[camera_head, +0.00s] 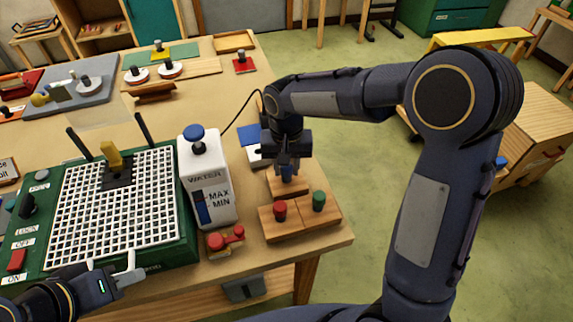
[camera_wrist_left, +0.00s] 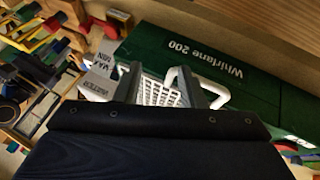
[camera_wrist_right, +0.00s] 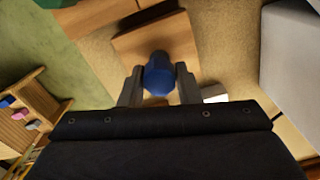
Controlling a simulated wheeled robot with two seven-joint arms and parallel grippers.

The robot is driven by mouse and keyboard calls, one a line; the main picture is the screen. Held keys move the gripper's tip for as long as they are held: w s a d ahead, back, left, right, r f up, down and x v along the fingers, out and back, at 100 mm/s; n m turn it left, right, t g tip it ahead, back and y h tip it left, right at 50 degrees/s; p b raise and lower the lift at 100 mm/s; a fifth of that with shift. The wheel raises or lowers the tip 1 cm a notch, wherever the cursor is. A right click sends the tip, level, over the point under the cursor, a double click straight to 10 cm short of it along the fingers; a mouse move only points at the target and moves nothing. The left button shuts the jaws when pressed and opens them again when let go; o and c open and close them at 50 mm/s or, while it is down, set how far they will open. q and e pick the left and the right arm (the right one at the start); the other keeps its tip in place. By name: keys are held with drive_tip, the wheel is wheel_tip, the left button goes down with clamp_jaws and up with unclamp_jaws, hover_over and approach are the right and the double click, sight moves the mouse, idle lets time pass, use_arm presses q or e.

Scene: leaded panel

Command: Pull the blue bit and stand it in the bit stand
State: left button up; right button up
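The blue bit (camera_head: 287,172) stands upright at a small wooden block (camera_head: 290,187); its blue top (camera_wrist_right: 158,75) shows between the fingers in the right wrist view. My right gripper (camera_head: 288,163) points down at it, its fingers close against both sides and apparently shut on it. The bit's lower end is hidden. Just in front is a wooden block (camera_head: 300,225) with a red knob (camera_head: 280,209) and a green knob (camera_head: 319,200); I cannot tell which block is the bit stand.
The green grinder (camera_head: 185,245) with its white grid fills the left front. A white water bottle (camera_head: 207,180) stands between it and the wooden blocks. A red piece (camera_head: 222,240) lies near the table's front edge. The table's right edge is close beside the blocks.

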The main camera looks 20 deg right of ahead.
drive_tip(key=o, duration=0.4)
drive_tip(key=shift+o, duration=0.2)
wheel_tip(320, 180, up, 8)
drive_tip(key=shift+f, duration=0.1)
idle(0.5)
